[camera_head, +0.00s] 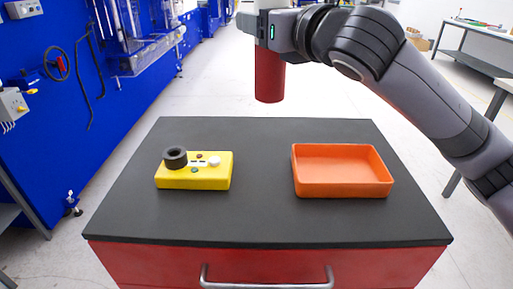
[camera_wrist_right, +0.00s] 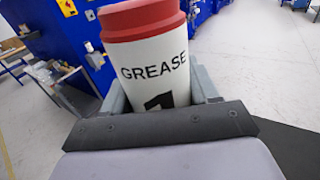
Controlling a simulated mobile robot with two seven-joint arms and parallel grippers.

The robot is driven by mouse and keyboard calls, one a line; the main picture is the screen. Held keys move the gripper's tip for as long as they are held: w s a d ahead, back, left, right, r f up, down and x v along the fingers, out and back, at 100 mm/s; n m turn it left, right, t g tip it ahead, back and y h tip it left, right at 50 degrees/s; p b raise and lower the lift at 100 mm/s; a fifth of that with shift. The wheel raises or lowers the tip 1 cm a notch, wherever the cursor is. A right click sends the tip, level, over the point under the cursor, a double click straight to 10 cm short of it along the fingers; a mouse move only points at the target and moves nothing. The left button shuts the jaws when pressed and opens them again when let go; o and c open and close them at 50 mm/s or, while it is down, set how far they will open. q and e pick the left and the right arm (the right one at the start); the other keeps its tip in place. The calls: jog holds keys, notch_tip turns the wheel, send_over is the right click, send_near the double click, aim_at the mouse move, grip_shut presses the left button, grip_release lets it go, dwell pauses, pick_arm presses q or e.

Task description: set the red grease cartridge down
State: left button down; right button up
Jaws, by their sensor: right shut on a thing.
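The red grease cartridge (camera_head: 270,82) hangs in the air above the far edge of the dark tabletop, roughly upright, with its red lower part showing in the head view. In the right wrist view the cartridge (camera_wrist_right: 152,58) shows a white body marked "GREASE" and a red end. My right gripper (camera_head: 262,24) is shut on the cartridge's white part, with a finger on each side in the wrist view. The cartridge's top is cut off by the head view's upper edge. My left gripper is not in view.
The dark tabletop (camera_head: 262,220) sits on a red drawer cabinet. An orange tray (camera_head: 344,189), empty, stands at the right. A yellow block (camera_head: 212,180) with a black ring (camera_head: 175,158) and small parts stands at the left. The middle between them and the front are clear.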

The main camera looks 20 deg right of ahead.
notch_tip(320, 180, down, 20)
jog(key=b, duration=0.4)
jog(key=shift+r, duration=0.15)
jog(key=o, duration=1.4)
jog(key=shift+f, duration=0.25)
jog(key=shift+o, duration=0.2)
